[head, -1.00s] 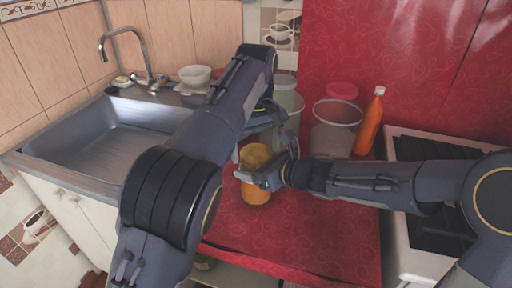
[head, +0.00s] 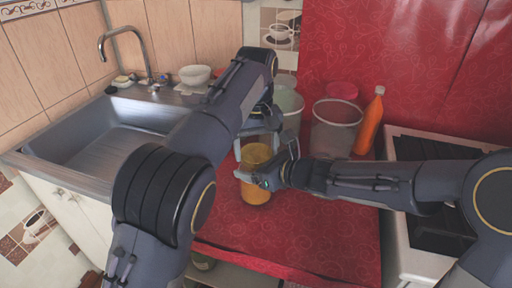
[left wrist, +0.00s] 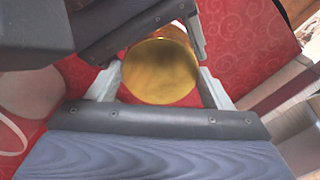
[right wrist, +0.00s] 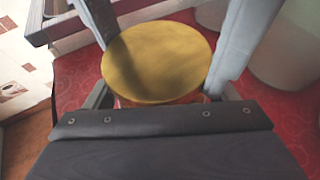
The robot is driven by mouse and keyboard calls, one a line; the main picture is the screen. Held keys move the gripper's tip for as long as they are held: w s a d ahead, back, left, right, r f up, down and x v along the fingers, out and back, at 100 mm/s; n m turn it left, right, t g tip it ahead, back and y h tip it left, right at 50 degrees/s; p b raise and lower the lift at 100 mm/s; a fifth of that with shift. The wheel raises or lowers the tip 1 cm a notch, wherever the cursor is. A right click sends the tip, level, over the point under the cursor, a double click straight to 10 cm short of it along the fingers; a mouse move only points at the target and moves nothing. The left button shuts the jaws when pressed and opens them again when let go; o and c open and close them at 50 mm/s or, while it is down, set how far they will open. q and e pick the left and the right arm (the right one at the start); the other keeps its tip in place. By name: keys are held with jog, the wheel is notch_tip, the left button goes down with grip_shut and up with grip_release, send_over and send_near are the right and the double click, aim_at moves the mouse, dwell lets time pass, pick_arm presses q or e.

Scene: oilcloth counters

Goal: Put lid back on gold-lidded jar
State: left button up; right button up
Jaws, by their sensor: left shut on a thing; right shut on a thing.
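The orange jar (head: 256,191) stands upright on the red counter, its gold lid (head: 254,155) over its mouth. My right gripper (head: 268,178) is shut on the jar's body from the right. My left gripper (head: 262,145) comes down from above, shut on the lid, with a finger at either side of it. The round gold lid shows in the left wrist view (left wrist: 160,72) between the fingers, and in the right wrist view (right wrist: 157,62) level above the jar. I cannot tell whether the lid is fully seated, as the rim is mostly hidden.
Behind the jar stand a pale container (head: 289,103), a clear bucket (head: 335,130), a pink container (head: 342,91) and an orange bottle (head: 370,122). A stove (head: 435,225) is at right, a sink (head: 110,138) at left. The red counter (head: 320,235) in front is clear.

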pick_arm(q)
jog(key=shift+a+m, duration=0.1)
jog(key=shift+m, duration=0.4)
jog(key=o, duration=1.1)
jog(key=shift+c, duration=0.2)
jog(key=shift+r, duration=2.25)
jog(key=shift+r, duration=0.1)
jog(key=shift+c, duration=0.3)
